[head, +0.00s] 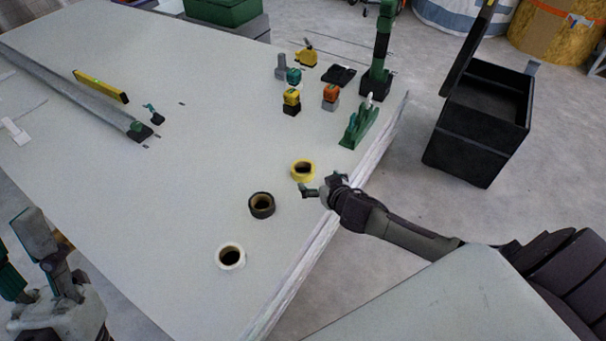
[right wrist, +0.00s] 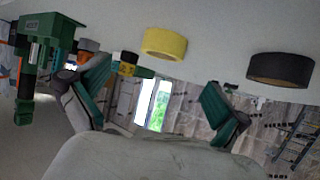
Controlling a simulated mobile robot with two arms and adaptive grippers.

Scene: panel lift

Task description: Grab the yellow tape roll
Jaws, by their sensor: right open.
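The yellow tape roll (head: 302,178) lies flat on the large pale panel near its right edge. My right gripper (head: 318,188) is beside it, on its near right side, open and empty. In the right wrist view the yellow tape roll (right wrist: 164,43) shows above the gap between the two spread fingers of the right gripper (right wrist: 155,98), not between the pads. My left gripper (head: 28,262) is at the lower left of the head view, away from the roll and partly cut off; its opening is unclear.
A black tape roll (head: 262,214) and a white tape roll (head: 231,266) lie nearer along the panel (head: 185,180). A green tool (head: 360,127) stands beyond the yellow roll. Several small tools stand farther back. An open black box (head: 470,140) is on the floor at right.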

